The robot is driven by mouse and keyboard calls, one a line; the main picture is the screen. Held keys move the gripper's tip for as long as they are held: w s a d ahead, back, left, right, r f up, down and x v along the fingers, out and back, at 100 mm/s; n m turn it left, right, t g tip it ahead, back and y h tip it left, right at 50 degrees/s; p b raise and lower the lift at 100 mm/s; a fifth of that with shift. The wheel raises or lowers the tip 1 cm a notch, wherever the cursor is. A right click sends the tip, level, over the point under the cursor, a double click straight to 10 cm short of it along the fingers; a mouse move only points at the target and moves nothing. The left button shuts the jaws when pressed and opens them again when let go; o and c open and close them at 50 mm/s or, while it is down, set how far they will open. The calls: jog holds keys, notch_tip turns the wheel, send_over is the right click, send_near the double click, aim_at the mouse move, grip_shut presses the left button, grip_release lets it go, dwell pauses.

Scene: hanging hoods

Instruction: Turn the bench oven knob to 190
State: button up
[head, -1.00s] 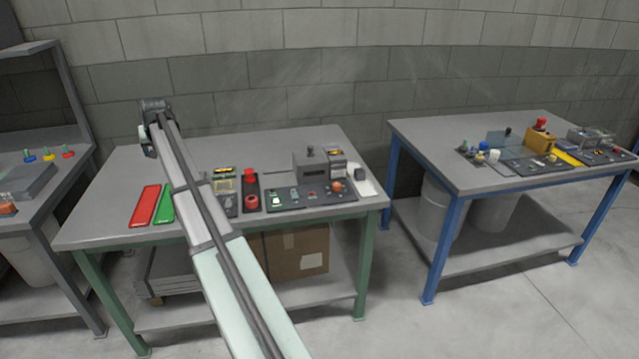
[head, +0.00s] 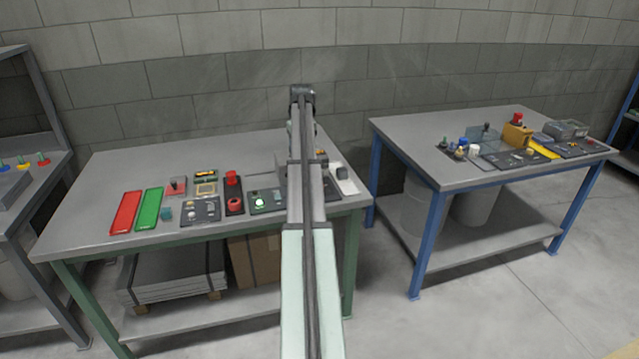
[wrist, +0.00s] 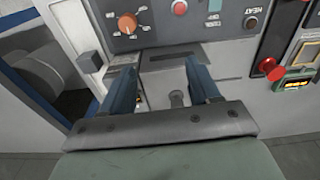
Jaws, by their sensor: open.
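An orange knob (wrist: 128,22) with a ring of scale marks sits on a dark panel (wrist: 215,20) at the top of the wrist view. The marks' numbers are too small to read, so its setting cannot be told. My gripper (wrist: 160,66) is open and empty, its two blue-grey fingers apart. The fingertips appear below the panel's edge in the picture, apart from the knob. Between the fingers is a grey surface with a small dark lever (wrist: 178,98). In the head view my arm crosses in front of the knob and hides it.
A red button (wrist: 180,8) and a HEAT label (wrist: 252,20) share the panel. A grey block (wrist: 88,62) stands beside the fingers. The green-legged bench (head: 110,180) also holds red (head: 126,212) and green (head: 148,208) trays. A blue-legged bench (head: 420,155) stands right.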

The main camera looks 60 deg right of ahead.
jog(key=s+d, duration=0.3)
jog(key=s, duration=0.3)
jog(key=shift+g+y, duration=0.3)
jog(key=f, duration=1.4)
jog(key=shift+w+a+f, duration=0.1)
jog(key=shift+w+a, duration=0.05)
jog(key=shift+w, duration=0.1)
jog(key=c, duration=1)
jog(key=shift+c, duration=0.2)
jog(key=shift+m, duration=0.4)
